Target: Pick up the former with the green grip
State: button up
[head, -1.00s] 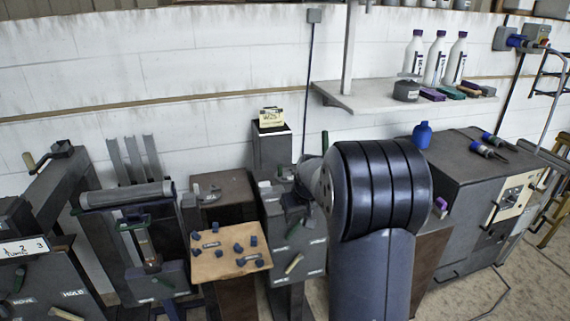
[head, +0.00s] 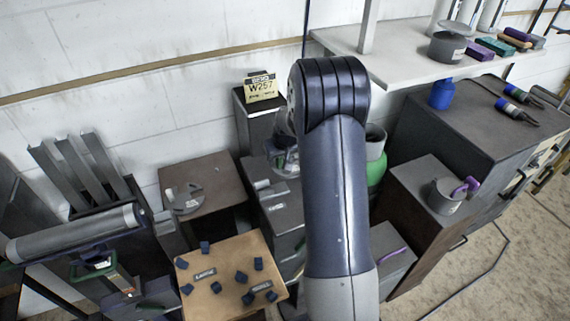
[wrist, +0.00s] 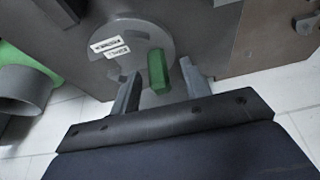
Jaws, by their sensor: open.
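The former with the green grip shows in the wrist view as a grey round disc (wrist: 131,44) with two white labels on a dark surface. Its green grip (wrist: 158,71) stands up near the disc's edge. My gripper (wrist: 160,84) is open, with one finger on each side of the green grip in the picture. I cannot tell whether the fingers are level with the grip or still above it; no contact shows. In the head view my arm largely hides my gripper and this former.
In the wrist view a grey cylinder (wrist: 24,88) stands at left by a green shape. In the head view, a grey former with a purple grip (head: 446,197) stands on the right cabinet. A tan board (head: 229,273) with dark blue pieces lies at the front. A shelf (head: 400,64) overhangs behind.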

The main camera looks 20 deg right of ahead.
jog(key=shift+w+f, duration=0.15)
jog(key=shift+f, duration=0.3)
jog(key=shift+c, duration=0.3)
grip_shut()
